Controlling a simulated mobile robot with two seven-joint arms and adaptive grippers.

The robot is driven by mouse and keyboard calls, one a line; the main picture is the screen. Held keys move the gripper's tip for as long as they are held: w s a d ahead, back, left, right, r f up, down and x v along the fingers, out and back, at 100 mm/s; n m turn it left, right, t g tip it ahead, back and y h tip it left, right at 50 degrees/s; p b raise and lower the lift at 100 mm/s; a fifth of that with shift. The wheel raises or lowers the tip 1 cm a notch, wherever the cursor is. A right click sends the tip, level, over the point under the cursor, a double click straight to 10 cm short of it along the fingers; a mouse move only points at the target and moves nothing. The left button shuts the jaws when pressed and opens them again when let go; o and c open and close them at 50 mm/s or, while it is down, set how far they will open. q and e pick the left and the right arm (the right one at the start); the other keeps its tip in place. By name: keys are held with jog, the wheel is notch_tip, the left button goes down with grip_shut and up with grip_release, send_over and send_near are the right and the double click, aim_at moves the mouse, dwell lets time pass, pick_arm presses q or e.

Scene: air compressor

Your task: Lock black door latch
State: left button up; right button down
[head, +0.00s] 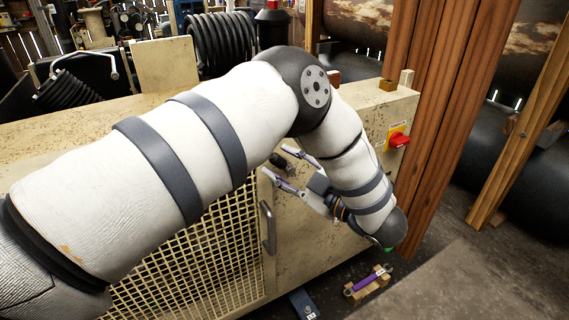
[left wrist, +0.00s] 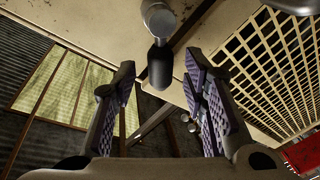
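The black door latch (head: 277,160) is a small dark knob on the beige compressor cabinet, near the top of the mesh door (head: 200,255). In the left wrist view the latch (left wrist: 158,66) is a black lever on a round metal hub. My left gripper (head: 275,162) is open, with its purple-padded fingers on either side of the latch. In the left wrist view the open gripper (left wrist: 159,75) has the lever's end between its fingertips, with gaps visible on both sides. My left arm hides part of the cabinet top and front. My right gripper is not in view.
A metal door handle (head: 268,227) is below the latch. A red and yellow switch (head: 398,140) sits on the cabinet's right part. A wooden post (head: 440,110) stands to the right. A purple bar on a wooden block (head: 368,282) lies on the floor.

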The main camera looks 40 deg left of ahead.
pick_arm(q)
grip_shut()
jog(key=n+p, duration=0.1)
jog(key=n, duration=0.1)
jog(key=s+n+h+p, duration=0.1)
jog(key=n+p, duration=0.1)
jog(key=shift+a, duration=0.2)
jog(key=shift+f+n, duration=0.4)
jog(key=shift+n, duration=0.1)
jog(key=shift+s+f+p, duration=0.1)
jog(key=shift+f+p, duration=0.15)
jog(key=shift+p, duration=0.05)
jog(key=shift+f, duration=0.15)
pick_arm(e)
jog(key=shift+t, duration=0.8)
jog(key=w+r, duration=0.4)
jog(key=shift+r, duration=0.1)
pick_arm(q)
grip_release()
